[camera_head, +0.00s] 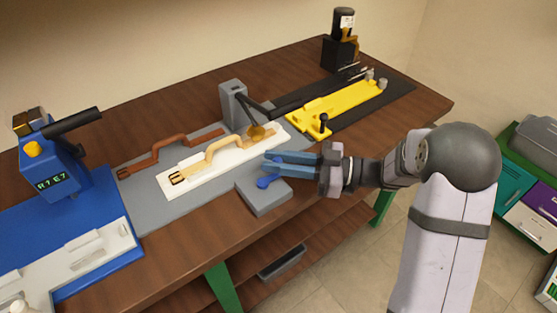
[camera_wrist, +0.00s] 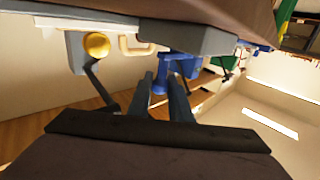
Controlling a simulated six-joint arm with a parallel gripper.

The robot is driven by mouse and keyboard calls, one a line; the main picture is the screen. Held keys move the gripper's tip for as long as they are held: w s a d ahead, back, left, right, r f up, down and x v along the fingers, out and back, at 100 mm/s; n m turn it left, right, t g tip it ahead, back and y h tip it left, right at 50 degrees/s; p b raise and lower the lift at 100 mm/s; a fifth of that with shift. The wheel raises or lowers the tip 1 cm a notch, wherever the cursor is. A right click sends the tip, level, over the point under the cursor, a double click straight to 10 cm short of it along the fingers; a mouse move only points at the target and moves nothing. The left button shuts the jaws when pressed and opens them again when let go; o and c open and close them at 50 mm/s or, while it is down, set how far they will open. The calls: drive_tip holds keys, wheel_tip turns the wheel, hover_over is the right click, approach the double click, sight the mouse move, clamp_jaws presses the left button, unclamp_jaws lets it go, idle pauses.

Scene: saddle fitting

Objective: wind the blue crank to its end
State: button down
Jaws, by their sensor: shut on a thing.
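The blue crank (camera_head: 264,182) sits on a grey block (camera_head: 266,201) at the front edge of the grey plate. My gripper (camera_head: 266,162) reaches in from the right, low and level, with its two blue-grey fingers at the crank. In the wrist view my gripper (camera_wrist: 165,85) is shut on the blue crank (camera_wrist: 158,89), whose handle end shows between the fingertips. Behind the crank, a white base (camera_head: 205,177) carries a tan handle-shaped part (camera_head: 228,147). The fingers partly hide the crank in the head view.
A grey post (camera_head: 233,103) with a dark lever and brass-coloured end stands behind the white base. A brown handle-shaped part (camera_head: 168,152) lies to its left. A yellow fixture (camera_head: 335,103) is at the right, a blue machine (camera_head: 62,165) at the left. The table's front edge is near.

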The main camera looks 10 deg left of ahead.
drive_tip(key=shift+g, duration=0.4)
drive_tip(key=c, duration=1.6)
unclamp_jaws()
drive_tip(key=shift+w+d+b, duration=0.1)
drive_tip(key=shift+d+b, duration=0.5)
drive_tip(key=shift+d, duration=3)
